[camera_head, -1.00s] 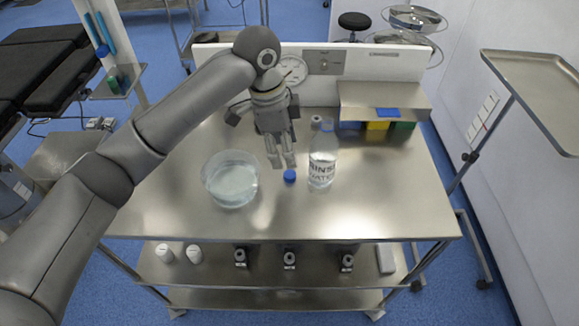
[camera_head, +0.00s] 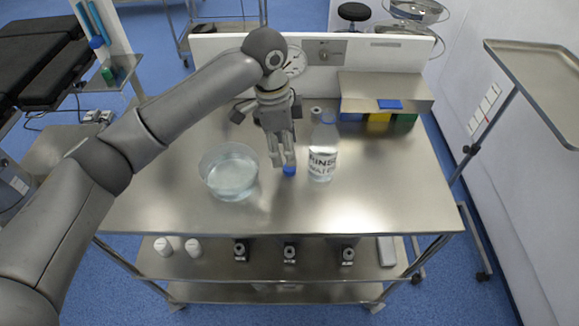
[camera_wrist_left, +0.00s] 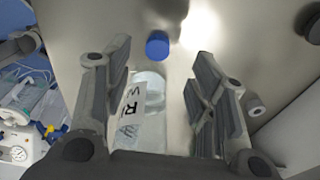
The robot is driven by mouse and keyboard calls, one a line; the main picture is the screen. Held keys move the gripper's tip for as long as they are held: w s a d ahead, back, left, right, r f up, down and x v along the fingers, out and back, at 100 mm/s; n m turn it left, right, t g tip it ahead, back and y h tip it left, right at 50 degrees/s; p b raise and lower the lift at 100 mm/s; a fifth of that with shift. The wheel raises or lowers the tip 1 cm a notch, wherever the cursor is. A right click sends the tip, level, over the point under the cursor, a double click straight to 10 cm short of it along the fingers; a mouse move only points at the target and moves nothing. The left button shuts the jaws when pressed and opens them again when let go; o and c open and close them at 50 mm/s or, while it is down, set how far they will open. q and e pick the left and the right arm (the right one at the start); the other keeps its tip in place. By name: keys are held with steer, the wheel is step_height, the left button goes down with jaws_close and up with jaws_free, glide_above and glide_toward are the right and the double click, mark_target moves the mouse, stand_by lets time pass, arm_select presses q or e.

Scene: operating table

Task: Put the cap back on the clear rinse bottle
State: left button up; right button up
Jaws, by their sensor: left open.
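The blue cap (camera_head: 289,170) lies on the steel table, just left of the clear rinse bottle (camera_head: 322,160). The bottle stands upright with a "RINSE WATER" label and no blue cap on its neck. My left gripper (camera_head: 283,163) points down at the cap, its fingertips partly overlapping it in the head view. In the wrist view the left gripper (camera_wrist_left: 162,65) is open and empty. The cap (camera_wrist_left: 157,44) shows beyond and between the fingertips, and part of the bottle (camera_wrist_left: 146,110) shows between the fingers. I cannot tell whether a fingertip touches the cap. My right gripper is out of view.
A clear round bowl of liquid (camera_head: 230,175) stands left of the gripper. The table's front and right are clear.

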mark_target(290, 169)
arm_select(q)
steer(key=shift+f, duration=0.35)
steer(key=shift+f, duration=0.1)
steer(key=f, duration=0.2)
steer(key=d+f, duration=0.1)
steer(key=f, duration=0.2)
steer(key=shift+s+p, duration=0.15)
steer(key=shift+p, duration=0.2)
steer(key=c, duration=0.8)
steer(key=shift+o, duration=0.2)
